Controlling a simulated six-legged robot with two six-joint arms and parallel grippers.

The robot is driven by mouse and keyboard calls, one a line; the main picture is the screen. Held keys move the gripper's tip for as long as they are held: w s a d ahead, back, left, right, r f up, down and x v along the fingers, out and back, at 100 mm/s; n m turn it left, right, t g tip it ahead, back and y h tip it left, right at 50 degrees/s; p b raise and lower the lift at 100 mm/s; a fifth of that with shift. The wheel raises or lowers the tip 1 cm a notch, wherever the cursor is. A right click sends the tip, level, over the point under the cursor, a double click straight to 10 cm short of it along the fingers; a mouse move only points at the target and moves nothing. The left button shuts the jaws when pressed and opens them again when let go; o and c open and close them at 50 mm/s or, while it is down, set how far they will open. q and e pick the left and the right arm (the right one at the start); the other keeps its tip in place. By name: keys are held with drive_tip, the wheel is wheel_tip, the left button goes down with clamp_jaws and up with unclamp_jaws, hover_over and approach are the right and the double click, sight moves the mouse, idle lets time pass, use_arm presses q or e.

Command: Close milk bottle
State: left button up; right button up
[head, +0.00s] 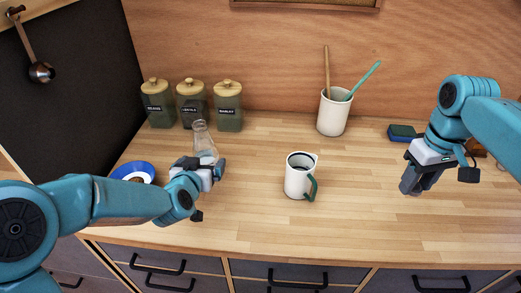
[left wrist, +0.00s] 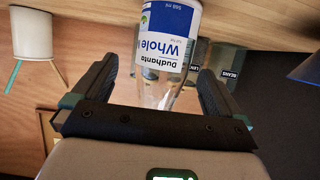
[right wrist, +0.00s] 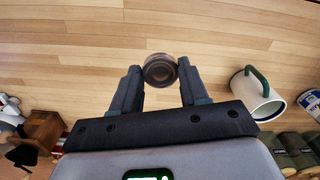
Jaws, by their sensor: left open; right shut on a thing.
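The milk bottle (head: 206,148) is clear glass and stands upright on the counter at the left; no cap shows on its neck. In the left wrist view the bottle (left wrist: 168,35) appears upside down, with a white and blue "Whole" label. My left gripper (head: 203,162) is open, with its fingers on either side of the bottle; I cannot tell whether they touch it. My right gripper (head: 410,182) is above the counter at the right, well away from the bottle. It is shut on a small round cap (right wrist: 160,71), dark in the middle with a brownish rim.
A white mug (head: 298,180) with a green handle stands between my grippers. Several jars (head: 228,108) stand behind the bottle, and a blue bowl (head: 126,170) is left of it. A utensil holder (head: 332,115) stands at the back.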

sight(206, 156)
use_arm(q)
drive_tip(key=shift+a+p+x, duration=0.15)
drive_tip(key=shift+p+x, duration=0.25)
drive_tip(key=shift+x, duration=1)
drive_tip(key=shift+a+p+x, duration=0.15)
drive_tip(key=shift+p+x, duration=0.2)
drive_tip(key=shift+x, duration=1.05)
drive_tip(key=shift+s+r, duration=0.1)
drive_tip(key=c, duration=1.4)
